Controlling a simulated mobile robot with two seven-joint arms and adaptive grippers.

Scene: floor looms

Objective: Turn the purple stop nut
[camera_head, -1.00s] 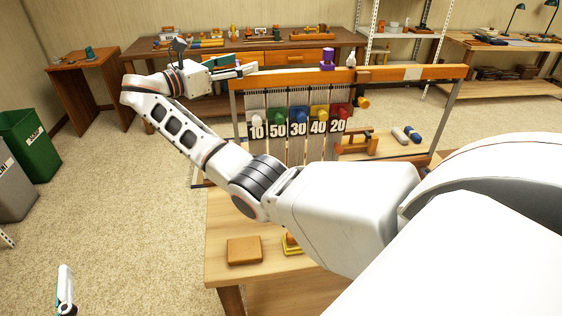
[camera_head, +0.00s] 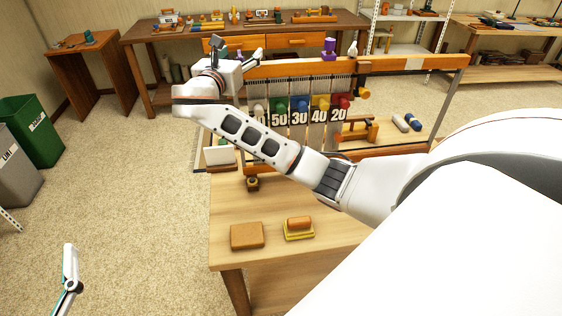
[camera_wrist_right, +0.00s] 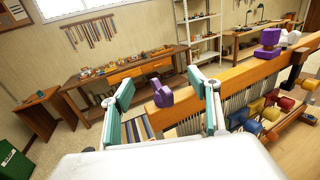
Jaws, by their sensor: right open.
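A purple nut (camera_wrist_right: 162,97) with a raised wing sits at the near left end of the loom's orange-brown beam (camera_wrist_right: 235,76) in the right wrist view. My right gripper (camera_wrist_right: 160,86) is open, its teal-padded fingers apart on either side of that nut in the picture; no contact shows. Another purple piece (camera_head: 329,47) stands on top of the beam, also visible in the wrist view (camera_wrist_right: 268,42). Part of my left gripper (camera_head: 70,268) shows low at left.
Coloured knobs (camera_head: 301,103) and numbered tags hang below the beam (camera_head: 400,66). A wooden block (camera_head: 247,236) lies on the near table (camera_head: 290,262). A workbench (camera_head: 150,35) stands behind. Carpet at left is open.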

